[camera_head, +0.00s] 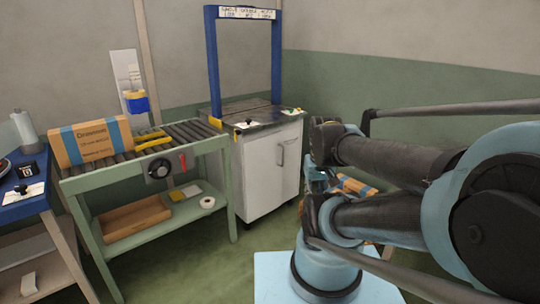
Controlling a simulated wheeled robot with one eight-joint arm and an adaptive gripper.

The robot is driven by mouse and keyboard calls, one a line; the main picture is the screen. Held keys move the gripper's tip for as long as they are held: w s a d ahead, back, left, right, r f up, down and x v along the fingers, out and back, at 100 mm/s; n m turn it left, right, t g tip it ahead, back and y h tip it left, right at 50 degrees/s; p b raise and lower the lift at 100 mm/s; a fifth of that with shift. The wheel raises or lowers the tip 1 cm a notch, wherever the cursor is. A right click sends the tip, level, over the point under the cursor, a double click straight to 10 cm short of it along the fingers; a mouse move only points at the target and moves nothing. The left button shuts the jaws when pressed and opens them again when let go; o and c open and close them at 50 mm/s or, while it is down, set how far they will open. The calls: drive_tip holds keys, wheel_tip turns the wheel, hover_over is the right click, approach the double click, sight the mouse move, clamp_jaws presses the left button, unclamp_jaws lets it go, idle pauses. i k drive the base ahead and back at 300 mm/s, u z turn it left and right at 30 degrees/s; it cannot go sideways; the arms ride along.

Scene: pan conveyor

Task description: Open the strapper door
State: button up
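The strapper is a white cabinet (258,178) with a dark top (262,115) and a tall blue arch (213,65) over it, right of the roller conveyor. Its front door (271,165) looks shut, with a grey vertical handle (281,153) on it. My arm reaches in from the right. A small bluish part at the arm's end, seemingly my gripper (317,182), is right of the cabinet and apart from the door. It is mostly hidden by my arm links, so its fingers and any contents cannot be made out.
A green roller conveyor table (150,168) carries a cardboard box (90,143) and stands left of the strapper. A tape roll (207,202) lies on its lower shelf. A blue-topped bench (25,201) is at far left. Cardboard (357,187) shows behind my arm. Floor before the cabinet is clear.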

sight(263, 157)
drive_tip(key=u, duration=0.05)
drive_tip(key=i, duration=1)
drive_tip(key=z, duration=0.05)
